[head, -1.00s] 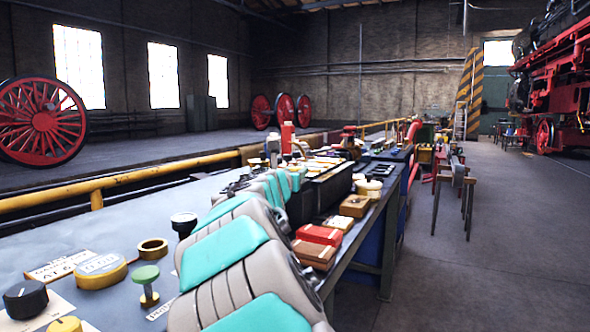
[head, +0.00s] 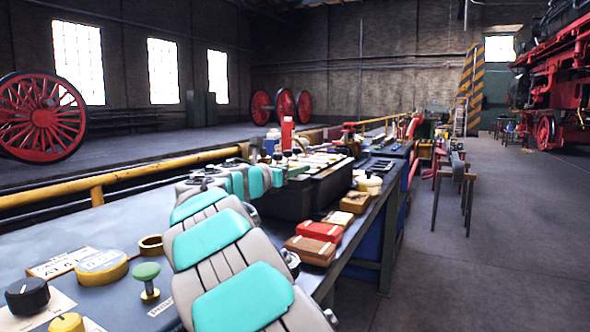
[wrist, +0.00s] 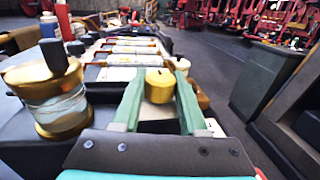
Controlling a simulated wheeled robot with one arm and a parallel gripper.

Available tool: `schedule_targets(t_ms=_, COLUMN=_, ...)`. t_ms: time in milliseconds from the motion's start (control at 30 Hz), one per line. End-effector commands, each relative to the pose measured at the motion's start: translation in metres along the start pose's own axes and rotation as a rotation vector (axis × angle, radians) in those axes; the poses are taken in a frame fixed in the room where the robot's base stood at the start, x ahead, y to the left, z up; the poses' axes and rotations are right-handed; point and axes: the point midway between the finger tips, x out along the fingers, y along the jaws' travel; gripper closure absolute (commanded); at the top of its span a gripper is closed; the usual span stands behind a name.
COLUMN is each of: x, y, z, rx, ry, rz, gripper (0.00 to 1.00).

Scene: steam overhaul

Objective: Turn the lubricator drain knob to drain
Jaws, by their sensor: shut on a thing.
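In the wrist view, a round brass-yellow knob (wrist: 159,86) with a small dark mark on top sits between the two green fingers of my gripper (wrist: 160,92). The fingers are shut on its sides. A glass jar with brass cap and base (wrist: 58,105) stands to the left of the gripper. In the head view my arm reaches away over the bench, and the gripper end (head: 290,169) is small and far off. The held knob cannot be made out there. I cannot read which way the knob points.
The bench (head: 120,218) carries a black knob (head: 27,296), a green knob (head: 147,275) and a yellow dial (head: 101,266) near me. Red (head: 311,246) and brown boxes line its right edge. Red (head: 287,134) and blue bottles stand farther back.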

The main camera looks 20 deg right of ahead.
Motion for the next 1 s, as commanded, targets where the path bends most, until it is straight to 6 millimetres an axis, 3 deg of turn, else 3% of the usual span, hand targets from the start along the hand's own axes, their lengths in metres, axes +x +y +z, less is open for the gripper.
schedule_targets(t_ms=300, x=0.0, y=0.0, z=0.002, rx=0.0, ry=-0.003, rz=0.0, gripper=1.0)
schedule_targets(t_ms=333, x=0.0, y=0.0, z=0.002, rx=-0.001, ry=-0.003, rz=0.0, gripper=0.57)
schedule_targets(t_ms=600, x=0.0, y=0.0, z=0.001, rx=-0.001, ry=-0.002, rz=0.0, gripper=0.28)
schedule_targets(t_ms=867, x=-0.002, y=0.0, z=0.001, rx=-0.001, ry=-0.002, rz=0.0, gripper=0.28)
schedule_targets(t_ms=1000, x=-0.015, y=0.001, z=0.0, rx=-0.003, ry=-0.003, rz=0.001, gripper=0.28)
